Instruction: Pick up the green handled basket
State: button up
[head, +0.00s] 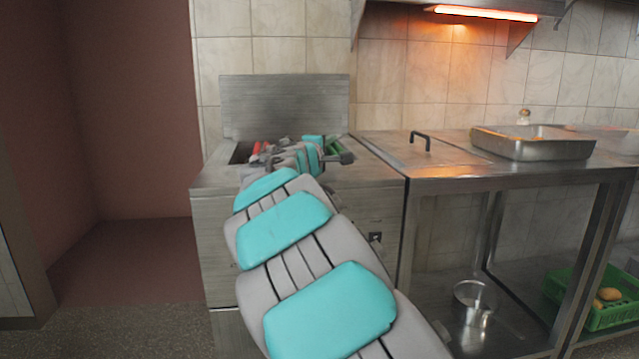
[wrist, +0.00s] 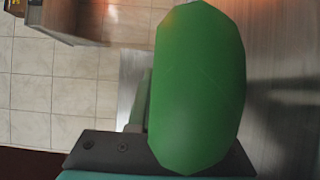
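The green handle of the basket (head: 335,147) shows as a small green piece at the right side of the fryer well in the head view, just beside the end of my arm. In the wrist view a large green handle (wrist: 198,88) fills the middle, very close to the camera. It stands directly in front of my gripper (wrist: 150,150), whose dark mount with screws shows along the bottom. The handle hides most of the fingers, so I cannot tell whether they are closed on it. The basket's body is hidden by my arm in the head view.
A red handle (head: 258,147) lies at the left of the fryer well. The metal fryer (head: 225,180) has a raised back panel. To the right stand a lidded counter section (head: 400,150) and a steel pan (head: 535,148). A green crate (head: 605,317) sits on the lower shelf.

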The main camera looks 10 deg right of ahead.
grip_shut()
dwell(0.8)
notch_tip(320, 180, up, 10)
jog(key=p, duration=0.1)
jog(key=shift+p, duration=0.35)
dwell(0.4)
